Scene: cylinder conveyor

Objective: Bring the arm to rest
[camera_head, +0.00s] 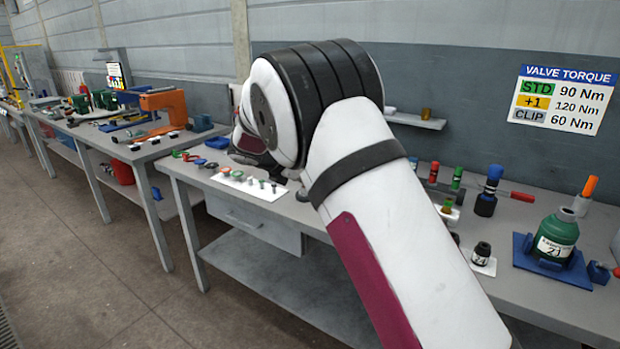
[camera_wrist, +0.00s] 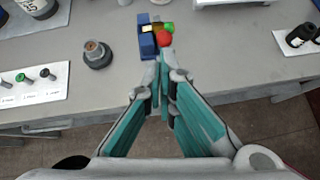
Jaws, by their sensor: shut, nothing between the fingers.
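My arm fills the middle of the head view and hides part of the bench (camera_head: 330,246) behind it. My gripper is not visible there. In the wrist view my gripper (camera_wrist: 165,64) is shut and empty, its teal-sided fingers pointing toward the grey bench top (camera_wrist: 215,52) near its front edge. Just beyond the fingertips is a blue block (camera_wrist: 147,42) with a red round part (camera_wrist: 164,39) and green and yellow pieces beside it. I cannot tell the gap between the fingertips and these parts.
In the wrist view, a grey fitting (camera_wrist: 97,54) and a white card (camera_wrist: 34,84) with several knobs lie left; a black part (camera_wrist: 300,35) lies right. In the head view, a green bottle (camera_head: 556,238) stands right and an orange tool (camera_head: 165,105) stands on the left bench.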

